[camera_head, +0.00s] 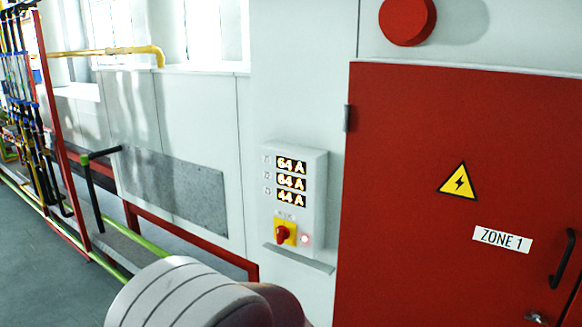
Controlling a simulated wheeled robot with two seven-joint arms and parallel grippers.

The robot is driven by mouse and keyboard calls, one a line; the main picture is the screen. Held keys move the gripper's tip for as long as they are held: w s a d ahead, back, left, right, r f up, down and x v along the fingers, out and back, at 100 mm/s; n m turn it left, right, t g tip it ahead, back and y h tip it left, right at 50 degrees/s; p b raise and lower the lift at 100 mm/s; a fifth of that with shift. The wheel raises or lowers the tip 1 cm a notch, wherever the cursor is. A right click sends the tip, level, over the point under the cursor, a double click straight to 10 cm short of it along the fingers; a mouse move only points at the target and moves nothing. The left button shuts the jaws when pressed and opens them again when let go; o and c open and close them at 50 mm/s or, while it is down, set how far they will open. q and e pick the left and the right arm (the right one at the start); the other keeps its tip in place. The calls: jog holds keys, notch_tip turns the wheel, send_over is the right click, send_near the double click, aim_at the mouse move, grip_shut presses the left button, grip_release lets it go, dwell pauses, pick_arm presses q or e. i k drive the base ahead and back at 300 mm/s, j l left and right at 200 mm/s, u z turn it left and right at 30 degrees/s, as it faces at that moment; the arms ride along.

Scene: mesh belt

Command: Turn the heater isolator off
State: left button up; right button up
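The heater isolator appears to be the red rotary knob (283,235) on a yellow plate (291,227). It sits low on a pale wall box (315,185), whose lit displays read 64 A, 64 A and 44 A. A small lamp (305,239) glows pinkish to the right of the knob. The knob's exact angle is too small to tell. A rounded white and dark part of my own arm shows at the bottom centre, below the box and apart from the knob. Neither of my grippers is in view.
A red cabinet door (400,200) with a hazard sign (459,182), a ZONE 1 label (502,239) and a black handle (563,258) stands right of the box. A narrow ledge (299,259) juts out below the box. Pipes and red rails run along the left.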

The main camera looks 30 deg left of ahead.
aim_at(283, 234)
jog(key=u, duration=1.25)
jog(key=i+j+z, duration=0.1)
jog(key=i+z, duration=0.25)
jog(key=i+j+z, duration=0.15)
jog(key=z, duration=0.25)
jog(key=i+j+z, duration=0.35)
jog(key=k+l, duration=0.1)
